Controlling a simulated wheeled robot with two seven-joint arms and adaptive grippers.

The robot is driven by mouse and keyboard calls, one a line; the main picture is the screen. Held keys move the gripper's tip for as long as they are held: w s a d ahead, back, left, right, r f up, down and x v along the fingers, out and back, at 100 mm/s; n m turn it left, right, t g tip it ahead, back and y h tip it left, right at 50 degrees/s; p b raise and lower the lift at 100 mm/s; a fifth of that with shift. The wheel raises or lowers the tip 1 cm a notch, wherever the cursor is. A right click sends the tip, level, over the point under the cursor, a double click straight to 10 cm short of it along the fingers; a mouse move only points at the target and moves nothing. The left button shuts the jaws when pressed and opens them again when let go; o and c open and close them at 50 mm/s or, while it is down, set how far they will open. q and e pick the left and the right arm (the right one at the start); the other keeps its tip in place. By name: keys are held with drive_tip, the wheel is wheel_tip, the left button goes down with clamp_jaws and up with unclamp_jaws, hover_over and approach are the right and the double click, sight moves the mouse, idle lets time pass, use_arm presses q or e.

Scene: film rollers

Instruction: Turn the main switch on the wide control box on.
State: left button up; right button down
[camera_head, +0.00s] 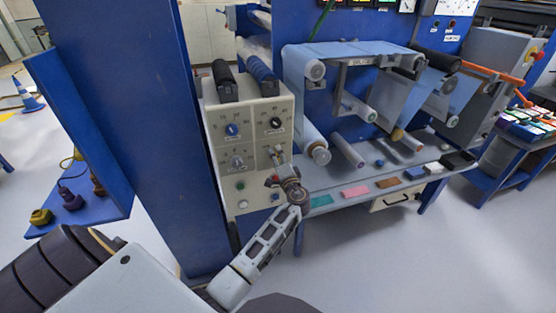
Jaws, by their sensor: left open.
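The beige control box (221,160) stands against the blue machine column at the centre left. Its front carries a blue knob (232,130), a black knob (275,123), a grey knob (237,162), and small buttons along the bottom, one of them green (240,184). I cannot tell for sure which control is the main switch. My left gripper (275,165) is open in front of the lower right part of the box and hides part of it. I cannot tell whether it touches the box. My right gripper is not in view.
The blue column (150,130) rises left of the box. Film rollers with a blue web (350,52) and a grey work shelf (400,170) with coloured blocks lie to the right. A blue shelf (95,210) holds small items at left. Floor at lower right is clear.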

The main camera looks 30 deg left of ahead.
use_arm(q)
drive_tip(key=v, duration=1.1)
drive_tip(key=shift+s+d, duration=0.25)
drive_tip(key=shift+d, duration=0.1)
